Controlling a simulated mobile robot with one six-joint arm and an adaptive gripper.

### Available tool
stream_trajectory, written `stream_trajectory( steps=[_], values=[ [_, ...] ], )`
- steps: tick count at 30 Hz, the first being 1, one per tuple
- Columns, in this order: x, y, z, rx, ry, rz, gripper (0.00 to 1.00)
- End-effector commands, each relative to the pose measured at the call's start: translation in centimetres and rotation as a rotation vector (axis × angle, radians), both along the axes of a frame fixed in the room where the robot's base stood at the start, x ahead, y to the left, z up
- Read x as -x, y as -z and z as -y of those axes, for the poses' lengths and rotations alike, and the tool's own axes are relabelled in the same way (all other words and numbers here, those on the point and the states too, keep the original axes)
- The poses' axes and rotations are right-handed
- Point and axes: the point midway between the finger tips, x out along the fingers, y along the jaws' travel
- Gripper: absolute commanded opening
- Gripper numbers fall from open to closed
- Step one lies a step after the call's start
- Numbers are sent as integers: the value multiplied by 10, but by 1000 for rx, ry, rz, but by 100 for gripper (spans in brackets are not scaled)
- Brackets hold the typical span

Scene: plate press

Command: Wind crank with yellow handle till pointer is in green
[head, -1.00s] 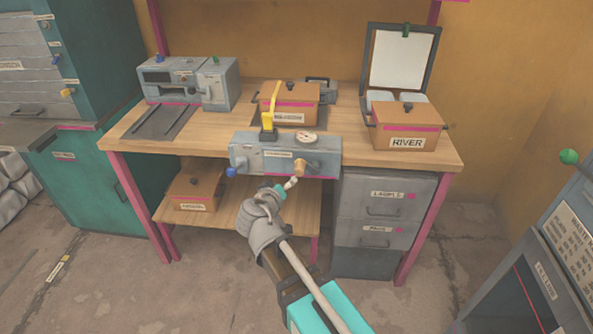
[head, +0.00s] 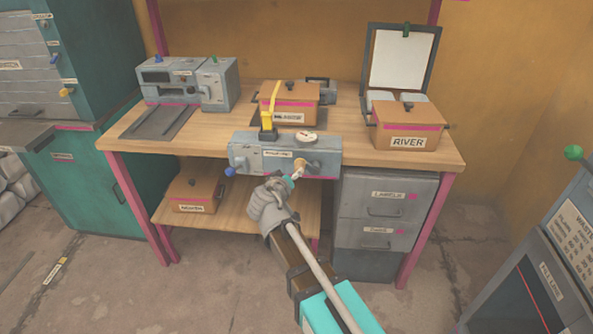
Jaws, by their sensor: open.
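A grey press unit (head: 262,160) sits at the front edge of the workbench. A yellow upright handle (head: 268,116) rises from its top left. A small round dial (head: 306,137) with a red mark lies on its top right; its pointer and any green zone are too small to read. A tan round knob (head: 300,164) is on the front face at the right, and a blue knob (head: 230,172) is at the left end. My gripper (head: 296,176) is open just below the tan knob, close to it; whether they touch cannot be told. The yellow handle is apart from my gripper.
An orange box (head: 290,102) stands behind the press, and the RIVER box (head: 407,140) is to the right. A grey machine (head: 205,82) stands at the back left. Drawers (head: 385,220) are under the bench's right side.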

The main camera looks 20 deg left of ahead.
Motion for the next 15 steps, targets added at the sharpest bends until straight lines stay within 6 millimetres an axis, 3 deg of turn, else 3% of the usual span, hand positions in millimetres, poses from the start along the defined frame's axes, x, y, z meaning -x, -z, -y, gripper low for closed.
stream_trajectory(
  steps=[6, 15],
  values=[
    [-35, 13, -2, 0, 1, 1, 78],
    [-65, 22, -1, 0, 0, 0, 78]
  ],
)
